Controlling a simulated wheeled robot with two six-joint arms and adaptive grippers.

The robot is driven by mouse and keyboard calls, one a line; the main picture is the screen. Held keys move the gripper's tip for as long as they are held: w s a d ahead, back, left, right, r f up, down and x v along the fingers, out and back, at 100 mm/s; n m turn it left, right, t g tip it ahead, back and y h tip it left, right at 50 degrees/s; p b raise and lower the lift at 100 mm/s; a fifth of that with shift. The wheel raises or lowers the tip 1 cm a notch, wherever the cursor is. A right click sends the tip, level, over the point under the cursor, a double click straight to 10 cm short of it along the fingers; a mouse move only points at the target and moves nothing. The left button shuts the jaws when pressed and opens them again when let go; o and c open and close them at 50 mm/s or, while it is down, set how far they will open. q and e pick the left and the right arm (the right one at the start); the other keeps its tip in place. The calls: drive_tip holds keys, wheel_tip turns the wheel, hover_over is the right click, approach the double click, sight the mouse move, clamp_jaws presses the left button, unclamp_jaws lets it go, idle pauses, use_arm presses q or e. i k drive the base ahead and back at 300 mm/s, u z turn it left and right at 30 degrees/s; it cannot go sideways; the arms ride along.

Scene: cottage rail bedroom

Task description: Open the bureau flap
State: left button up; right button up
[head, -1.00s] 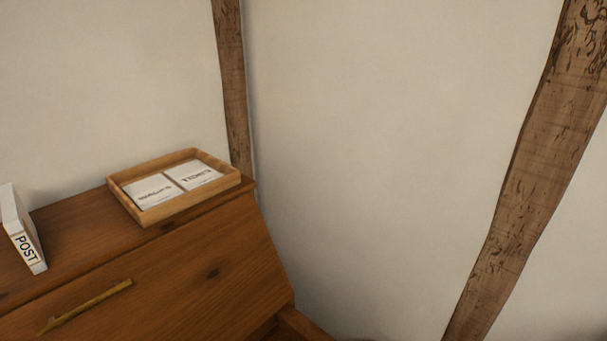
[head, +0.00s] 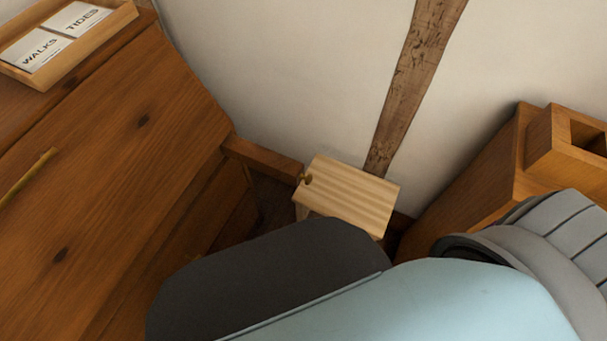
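The bureau's sloping flap (head: 110,150) fills the left of the head view. It is closed and made of brown wood. Its brass bar handle (head: 28,183) is partly cut off at the left edge. A wooden tray (head: 112,24) with white cards marked WALKS and TIDES stands on the bureau top. Neither gripper is in view. A dark and light blue part of my own arm covers the bottom middle and right, hiding what lies behind it.
A small pale wooden stool or box (head: 345,195) with a brass knob-like piece on it stands right of the bureau. A brown wooden piece of furniture (head: 490,165) with a wooden open-topped holder stands at the right. A timber post (head: 415,80) runs up the white wall.

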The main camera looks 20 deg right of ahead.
sight(82, 192)
drive_tip(key=u, duration=1.15)
drive_tip(key=k, duration=1)
drive_tip(key=z, duration=1.05)
drive_tip(key=i, duration=0.5)
drive_tip(key=z, duration=0.05)
